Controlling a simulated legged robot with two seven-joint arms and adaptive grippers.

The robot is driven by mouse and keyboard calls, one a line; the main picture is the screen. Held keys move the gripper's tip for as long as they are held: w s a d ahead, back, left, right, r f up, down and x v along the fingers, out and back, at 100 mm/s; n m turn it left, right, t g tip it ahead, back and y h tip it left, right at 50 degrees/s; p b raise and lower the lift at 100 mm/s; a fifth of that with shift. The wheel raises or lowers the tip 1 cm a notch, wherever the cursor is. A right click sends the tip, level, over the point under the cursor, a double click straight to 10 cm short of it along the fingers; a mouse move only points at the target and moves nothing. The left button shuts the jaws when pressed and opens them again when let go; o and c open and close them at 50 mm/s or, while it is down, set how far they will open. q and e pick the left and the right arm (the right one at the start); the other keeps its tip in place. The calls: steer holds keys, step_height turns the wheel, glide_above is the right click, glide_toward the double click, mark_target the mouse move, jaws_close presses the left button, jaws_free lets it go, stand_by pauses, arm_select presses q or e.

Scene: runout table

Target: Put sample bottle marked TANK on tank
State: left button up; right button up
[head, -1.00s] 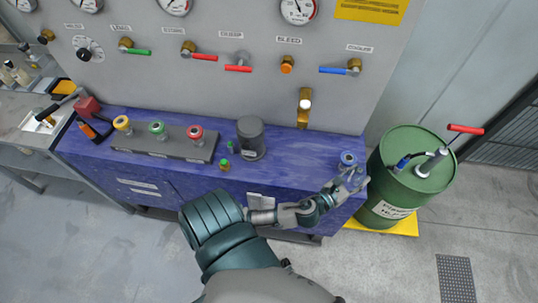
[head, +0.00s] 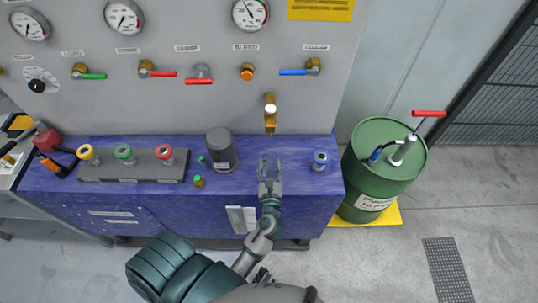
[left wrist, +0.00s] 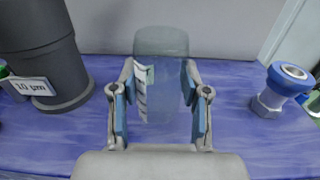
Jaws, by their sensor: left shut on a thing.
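My left gripper (head: 270,172) is shut on a clear, see-through bottle (left wrist: 161,75). The bottle stands up between the fingers in the left wrist view and has a narrow white label with a bit of green; I cannot read it. In the head view the gripper is over the blue bench, just below the brass spout (head: 270,110). A green drum (head: 384,165) stands right of the bench with a white label too small to read; I cannot tell if it is the tank. No TANK marking is legible. My right gripper is not in view.
A blue-ringed fitting (head: 320,160) is on the bench right of my gripper. A dark grey canister (head: 221,150) and small green-capped bottle (head: 199,181) are to the left. A rack (head: 130,172) carries yellow, green and red rings. The drum top has a red-handled lever (head: 428,113).

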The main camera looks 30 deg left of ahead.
mark_target(271, 157)
arm_select(q)
steer(key=x, duration=0.6)
steer(key=shift+w+d+r, duration=0.15)
steer(key=shift+w, duration=0.2)
steer(key=shift+f, duration=0.2)
step_height(271, 157, down, 3)
steer(key=shift+f+b, duration=0.1)
steer(key=shift+b, duration=0.6)
steer(key=shift+a, duration=0.2)
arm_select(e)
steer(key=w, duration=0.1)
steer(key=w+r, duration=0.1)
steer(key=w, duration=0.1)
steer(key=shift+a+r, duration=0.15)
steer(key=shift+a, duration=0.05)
arm_select(q)
steer(key=o, duration=1.2)
